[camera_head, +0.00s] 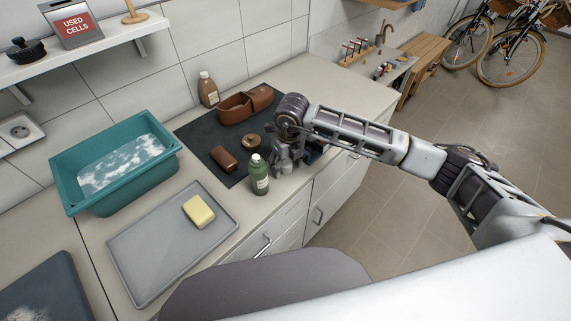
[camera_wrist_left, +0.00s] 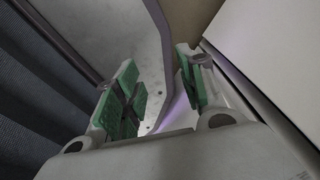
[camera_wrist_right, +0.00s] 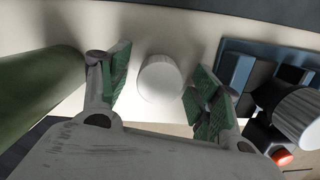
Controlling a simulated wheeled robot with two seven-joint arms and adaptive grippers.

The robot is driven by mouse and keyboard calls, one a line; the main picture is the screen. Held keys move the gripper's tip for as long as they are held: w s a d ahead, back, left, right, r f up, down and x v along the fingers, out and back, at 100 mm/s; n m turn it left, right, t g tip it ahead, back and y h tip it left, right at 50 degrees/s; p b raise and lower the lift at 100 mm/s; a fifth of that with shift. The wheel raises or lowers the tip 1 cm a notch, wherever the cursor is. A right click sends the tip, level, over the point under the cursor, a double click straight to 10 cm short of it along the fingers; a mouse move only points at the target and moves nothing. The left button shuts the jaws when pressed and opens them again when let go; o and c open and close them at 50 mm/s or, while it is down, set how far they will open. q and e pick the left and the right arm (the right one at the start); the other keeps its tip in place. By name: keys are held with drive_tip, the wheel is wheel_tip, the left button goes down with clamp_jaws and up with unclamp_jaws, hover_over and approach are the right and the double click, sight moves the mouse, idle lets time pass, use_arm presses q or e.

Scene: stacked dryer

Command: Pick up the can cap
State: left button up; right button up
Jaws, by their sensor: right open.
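A pale round cap (camera_wrist_right: 160,78) with a ridged side, apparently the can cap, stands on the light counter in the right wrist view. My right gripper (camera_wrist_right: 160,92) is open, with its green-padded fingers on either side of the cap and a visible gap to each. In the head view my right gripper (camera_head: 285,166) is low at the counter's front edge, just right of the green bottle, and largely hides the cap. My left gripper (camera_wrist_left: 160,95) shows only in its wrist view. Its fingers are apart with nothing held between them.
The green bottle (camera_head: 259,175) stands close left of my right gripper. A blue object (camera_wrist_right: 237,65) and another ridged pale piece (camera_wrist_right: 300,115) lie close on its right. A dark mat (camera_head: 205,140) bears brown leather items. A grey tray (camera_head: 150,250) holds yellow soap (camera_head: 199,211).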

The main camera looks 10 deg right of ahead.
sight(285, 162)
idle(0.3)
use_arm(q)
drive_tip(key=shift+a, duration=0.25)
use_arm(e)
drive_tip(key=c, duration=0.8)
drive_tip(key=shift+r, duration=0.15)
wheel_tip(285, 162, up, 8)
drive_tip(key=shift+r+b, duration=0.1)
drive_tip(key=shift+b, duration=0.5)
drive_tip(key=shift+r, duration=0.75)
use_arm(q)
drive_tip(key=shift+w+a+f, duration=0.35)
drive_tip(key=shift+a+f, duration=0.25)
drive_tip(key=shift+f, duration=0.1)
drive_tip(key=shift+d, duration=0.15)
drive_tip(key=shift+r, duration=0.15)
use_arm(e)
drive_tip(key=shift+r, duration=0.1)
